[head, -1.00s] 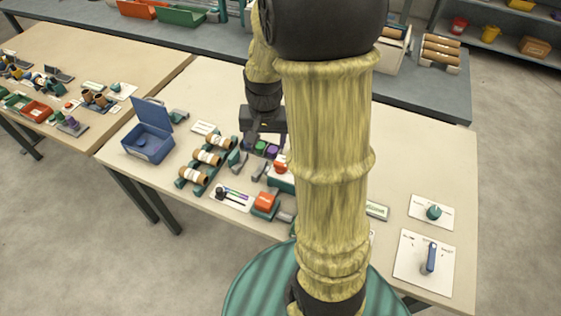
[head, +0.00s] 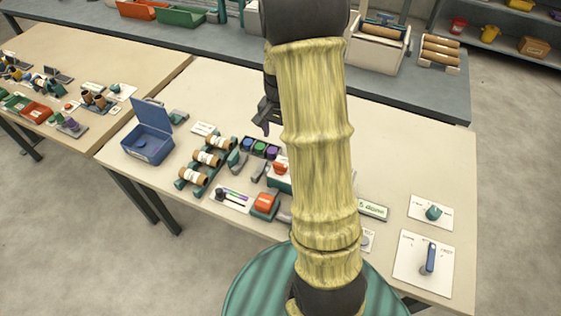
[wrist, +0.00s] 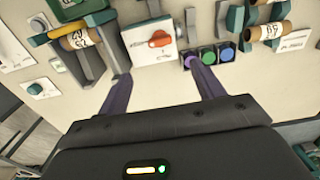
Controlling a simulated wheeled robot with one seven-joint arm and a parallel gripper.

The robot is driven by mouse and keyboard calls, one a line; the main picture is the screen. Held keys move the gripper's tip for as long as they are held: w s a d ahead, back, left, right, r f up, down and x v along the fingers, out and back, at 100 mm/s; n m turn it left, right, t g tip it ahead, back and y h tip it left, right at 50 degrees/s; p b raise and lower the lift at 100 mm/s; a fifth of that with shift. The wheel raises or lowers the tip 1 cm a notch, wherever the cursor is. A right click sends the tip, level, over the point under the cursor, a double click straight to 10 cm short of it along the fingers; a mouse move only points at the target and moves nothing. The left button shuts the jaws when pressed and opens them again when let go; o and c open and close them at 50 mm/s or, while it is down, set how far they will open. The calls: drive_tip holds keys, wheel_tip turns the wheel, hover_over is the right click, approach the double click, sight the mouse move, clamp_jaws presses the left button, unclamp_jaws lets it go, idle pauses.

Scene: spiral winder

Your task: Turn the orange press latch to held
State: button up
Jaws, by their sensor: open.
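The orange press latch (wrist: 160,39) is a small orange knob on a white plate in the wrist view, near the top middle. In the head view the orange latch (head: 280,168) shows just left of my arm, which hides part of its housing. My gripper (wrist: 162,82) is open, its two purple fingers spread and nothing between them. In the wrist view the latch lies beyond the fingertips, between their lines and apart from them.
Blue, green and purple buttons (wrist: 208,55) sit right of the latch in the wrist view. A winder roller (wrist: 80,38) stands left. The table's back is clear.

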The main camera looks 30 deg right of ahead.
sight(280, 164)
wheel_tip(280, 164, down, 14)
drive_tip(key=shift+r+p, duration=0.15)
drive_tip(key=shift+p, duration=0.8)
drive_tip(key=c, duration=1)
